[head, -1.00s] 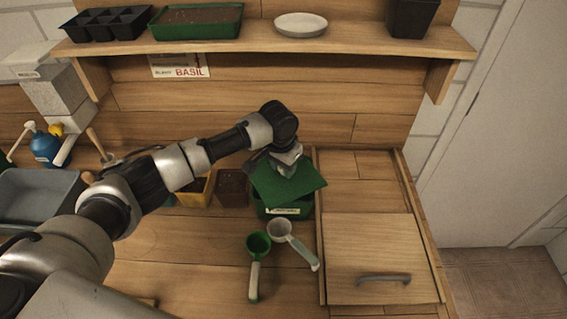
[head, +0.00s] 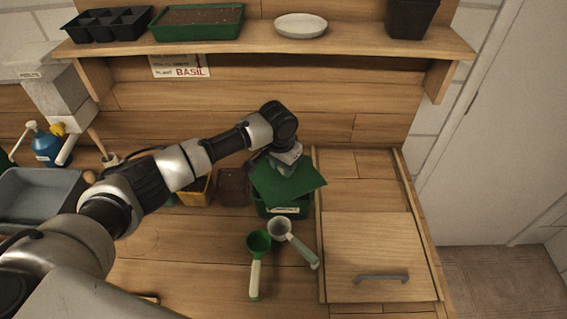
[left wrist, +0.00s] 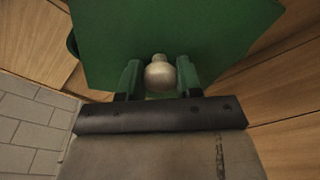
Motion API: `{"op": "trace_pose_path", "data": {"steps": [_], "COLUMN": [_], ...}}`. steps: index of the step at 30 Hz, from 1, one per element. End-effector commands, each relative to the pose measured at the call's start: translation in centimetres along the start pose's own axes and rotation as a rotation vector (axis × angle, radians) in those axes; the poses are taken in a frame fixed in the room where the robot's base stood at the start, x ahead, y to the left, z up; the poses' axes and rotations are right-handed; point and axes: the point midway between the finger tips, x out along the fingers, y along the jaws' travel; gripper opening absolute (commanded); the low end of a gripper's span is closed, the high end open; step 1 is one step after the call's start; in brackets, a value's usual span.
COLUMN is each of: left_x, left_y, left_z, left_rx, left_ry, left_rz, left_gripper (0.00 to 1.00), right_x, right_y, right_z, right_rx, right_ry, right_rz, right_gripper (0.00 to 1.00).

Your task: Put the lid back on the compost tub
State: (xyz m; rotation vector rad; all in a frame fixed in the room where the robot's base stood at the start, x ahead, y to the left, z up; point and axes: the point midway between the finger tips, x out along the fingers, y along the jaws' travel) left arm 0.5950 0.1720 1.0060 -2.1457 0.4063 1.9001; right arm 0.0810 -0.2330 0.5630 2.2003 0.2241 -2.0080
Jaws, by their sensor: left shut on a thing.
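The green lid (head: 290,189) is held by my left gripper (head: 286,164) over the green compost tub (head: 284,211) at the middle of the bench. The lid looks turned against the tub's rim and covers most of its opening. I cannot tell whether it touches the rim. In the left wrist view my left gripper (left wrist: 160,80) is shut on the lid's round pale knob (left wrist: 160,74), with the green lid plate (left wrist: 175,30) beyond it. A little of the tub's edge (left wrist: 73,43) shows at the left there. My right gripper is not in view.
A brown pot (head: 233,187) and a yellow pot (head: 197,192) stand left of the tub. A green scoop (head: 258,245) and a white scoop (head: 280,228) lie in front. A wooden panel with a handle (head: 372,245) is at right. A shelf (head: 270,38) runs above.

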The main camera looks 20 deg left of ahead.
Motion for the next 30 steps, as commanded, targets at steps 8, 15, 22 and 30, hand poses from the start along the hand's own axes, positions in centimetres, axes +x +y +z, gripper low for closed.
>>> {"op": "trace_pose_path", "data": {"steps": [8,15,22,30], "left_x": [0.01,0.01,-0.06,-0.1], "left_y": [0.0,0.0,0.01,0.03], "left_z": [0.03,0.03,0.03,0.04], "left_rx": [0.0,0.001,0.001,0.001], "left_ry": [0.0,0.0,0.0,-0.001], "left_rz": [0.0,0.0,0.0,0.0], "left_gripper": [0.11,0.11,0.11,0.11], "right_x": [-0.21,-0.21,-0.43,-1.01], "right_y": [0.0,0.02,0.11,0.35], "right_z": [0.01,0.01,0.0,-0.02], "right_rx": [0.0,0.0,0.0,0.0], "right_ry": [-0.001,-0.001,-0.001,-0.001], "right_rz": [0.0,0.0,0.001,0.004], "right_gripper": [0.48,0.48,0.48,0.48]}}
